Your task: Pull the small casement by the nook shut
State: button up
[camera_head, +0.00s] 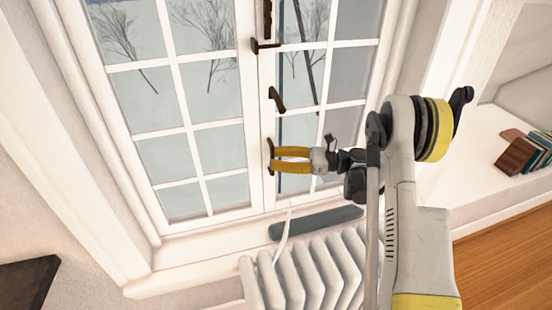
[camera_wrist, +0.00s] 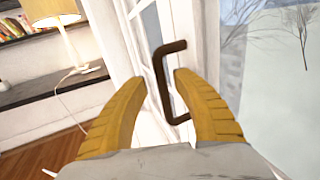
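The casement window (camera_head: 259,120) is white-framed with small panes, and snowy trees show through it. Dark handles and a latch run down its middle stile. A dark C-shaped pull handle (camera_wrist: 167,82) shows in the wrist view, between and just beyond my fingertips. My gripper (camera_head: 273,159) has orange fingers and reaches left to the lower handle (camera_head: 270,155) on the stile. In the wrist view my gripper (camera_wrist: 160,82) has its fingers apart, with the handle's bar in the gap. I cannot tell whether they touch it. How far the right sash stands ajar is unclear.
A white radiator (camera_head: 310,270) stands below the sill, with a grey draught roll (camera_head: 315,222) on the sill. A white nook ledge (camera_head: 490,150) with books (camera_head: 525,152) lies to the right. A lit lamp (camera_wrist: 52,15) stands on a shelf in the wrist view.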

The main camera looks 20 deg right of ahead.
jog(key=v, duration=1.2)
jog(key=s+a+r+n+g+h, duration=0.1)
jog(key=s+a+r+n+h, duration=0.3)
jog(key=a, duration=0.3)
jog(key=s+a+r+n+g+h, duration=0.1)
jog(key=a+r+n+h, duration=0.35)
jog(key=a, duration=0.25)
jog(key=s+d+n+t+h, duration=0.1)
jog(key=s+n+t+h, duration=0.1)
jog(key=s+n+h, duration=0.6)
jog(key=s+n, duration=0.6)
jog(key=s, duration=0.6)
jog(key=shift+d+r, duration=0.2)
jog(key=shift+r, duration=0.2)
